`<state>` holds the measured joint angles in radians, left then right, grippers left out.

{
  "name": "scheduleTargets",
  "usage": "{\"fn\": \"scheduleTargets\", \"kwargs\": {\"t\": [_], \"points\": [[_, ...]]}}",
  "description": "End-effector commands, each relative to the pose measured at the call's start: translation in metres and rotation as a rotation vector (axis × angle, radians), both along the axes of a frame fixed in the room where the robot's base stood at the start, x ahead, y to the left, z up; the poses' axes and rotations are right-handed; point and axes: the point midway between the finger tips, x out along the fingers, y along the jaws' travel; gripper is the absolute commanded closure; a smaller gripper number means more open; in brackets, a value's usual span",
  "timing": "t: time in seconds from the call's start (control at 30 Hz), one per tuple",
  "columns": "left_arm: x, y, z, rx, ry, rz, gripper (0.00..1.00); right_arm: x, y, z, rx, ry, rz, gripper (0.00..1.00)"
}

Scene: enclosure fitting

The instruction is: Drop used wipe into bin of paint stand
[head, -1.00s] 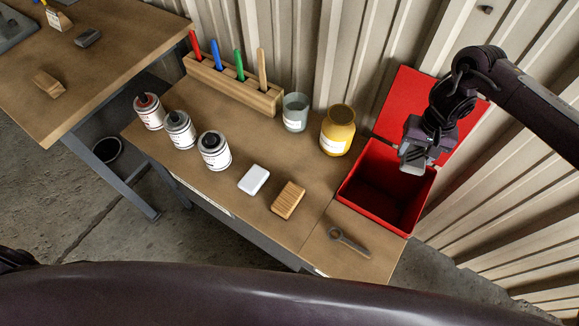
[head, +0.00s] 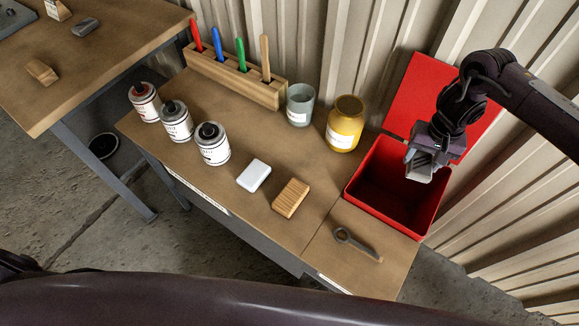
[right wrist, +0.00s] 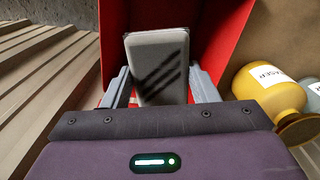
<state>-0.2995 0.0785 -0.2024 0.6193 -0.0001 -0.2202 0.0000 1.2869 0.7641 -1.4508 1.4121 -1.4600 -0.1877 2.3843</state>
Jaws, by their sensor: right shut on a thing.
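My right gripper (head: 421,168) is over the open red bin (head: 388,216) at the right end of the paint stand (head: 240,211). It is shut on a pale grey, flat, block-shaped wipe (right wrist: 158,62), seen between the two fingers in the right wrist view. In the head view only a small part of the wipe shows below the fingers. The bin's red lid stands open behind it, and the visible part of its inside is dark and empty. My left gripper is not in view.
A yellow jar (head: 345,124) and a grey-green cup (head: 300,105) stand left of the bin. Several cans, a white block (head: 254,175), a wooden block (head: 291,198) and a grey tool (head: 356,243) are on the stand. A corrugated wall is close behind.

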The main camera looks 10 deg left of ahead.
Motion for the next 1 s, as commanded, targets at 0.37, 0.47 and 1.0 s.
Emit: {"fn": "scheduleTargets", "kwargs": {"t": [0.37, 0.47, 1.0], "points": [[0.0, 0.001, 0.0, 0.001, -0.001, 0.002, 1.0, 0.0, 0.0, 0.0, 0.0, 0.0, 0.0, 0.21], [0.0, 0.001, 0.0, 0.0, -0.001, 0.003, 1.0, 0.0, 0.0, 0.0, 0.0, 0.0, 0.0, 0.21], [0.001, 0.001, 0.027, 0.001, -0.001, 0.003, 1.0, 0.001, -0.001, 0.072, 0.0, -0.002, 0.0, 0.21]]}}
